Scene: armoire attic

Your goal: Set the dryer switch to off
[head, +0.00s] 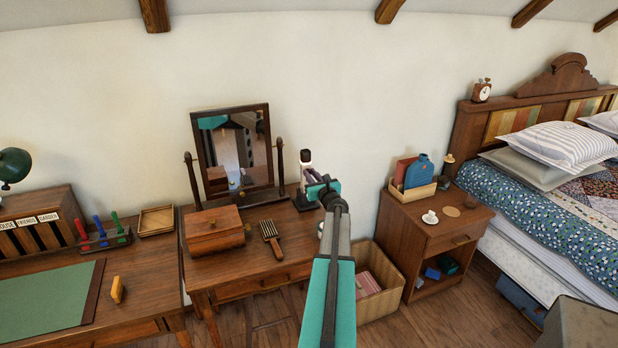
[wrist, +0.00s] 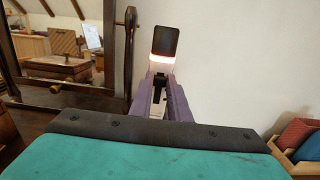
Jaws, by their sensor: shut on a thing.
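The dryer (head: 305,158) stands upright in a dark stand (head: 303,201) at the right end of the dressing table. It has a dark top and a pale band. In the wrist view the dryer (wrist: 165,42) shows a black upper end and a bright band, straight beyond my fingers. My gripper (head: 315,181) reaches the dryer from the front right. In the wrist view my gripper's purple fingers (wrist: 161,92) are shut on a narrow dark part of the dryer below the band. The switch and its setting cannot be made out.
A tilting mirror (head: 233,145) stands left of the dryer. A bin (head: 380,300) and a nightstand (head: 425,245) with an organizer (head: 412,190) stand to the right.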

